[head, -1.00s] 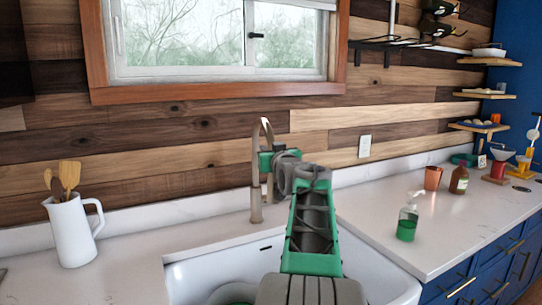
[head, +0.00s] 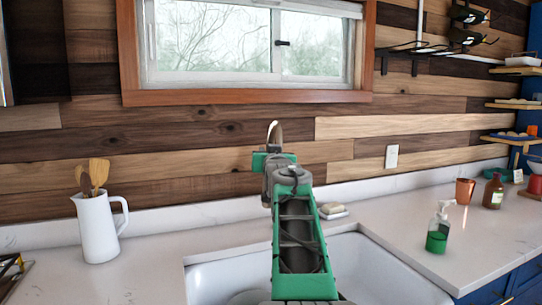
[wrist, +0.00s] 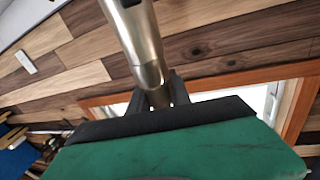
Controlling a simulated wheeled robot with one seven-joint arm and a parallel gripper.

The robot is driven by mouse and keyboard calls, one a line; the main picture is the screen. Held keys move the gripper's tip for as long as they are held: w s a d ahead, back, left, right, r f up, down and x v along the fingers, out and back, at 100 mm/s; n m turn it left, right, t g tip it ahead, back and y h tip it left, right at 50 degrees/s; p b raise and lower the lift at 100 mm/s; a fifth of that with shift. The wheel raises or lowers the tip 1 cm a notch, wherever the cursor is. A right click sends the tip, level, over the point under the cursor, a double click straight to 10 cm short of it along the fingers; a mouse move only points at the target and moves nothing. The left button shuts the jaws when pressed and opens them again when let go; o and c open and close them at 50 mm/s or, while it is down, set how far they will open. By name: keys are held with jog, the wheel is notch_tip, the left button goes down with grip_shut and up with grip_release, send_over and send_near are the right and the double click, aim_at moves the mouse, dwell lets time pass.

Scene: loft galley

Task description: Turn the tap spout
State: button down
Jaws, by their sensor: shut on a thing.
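The tap spout (head: 274,131) is a brushed-metal curved tube over the back of the white sink (head: 360,262). In the head view only its top shows above my gripper; the lower part and the tap base are hidden behind my arm. In the wrist view the metal spout (wrist: 138,38) runs down from the top between the dark fingers of my gripper (wrist: 158,98). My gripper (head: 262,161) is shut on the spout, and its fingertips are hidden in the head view.
A white jug with wooden utensils (head: 98,228) stands on the counter at left. A soap bar (head: 332,211) lies behind the sink. A green soap bottle (head: 438,236), a copper cup (head: 465,191) and a brown bottle (head: 493,191) stand at right. The wooden wall is close behind.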

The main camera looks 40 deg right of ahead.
jog(key=c, duration=1.2)
grip_release()
jog(key=shift+c, duration=0.2)
jog(key=b+v, duration=0.1)
jog(key=v, duration=0.6)
jog(key=shift+s+a+b, duration=0.25)
jog(key=shift+b, duration=0.1)
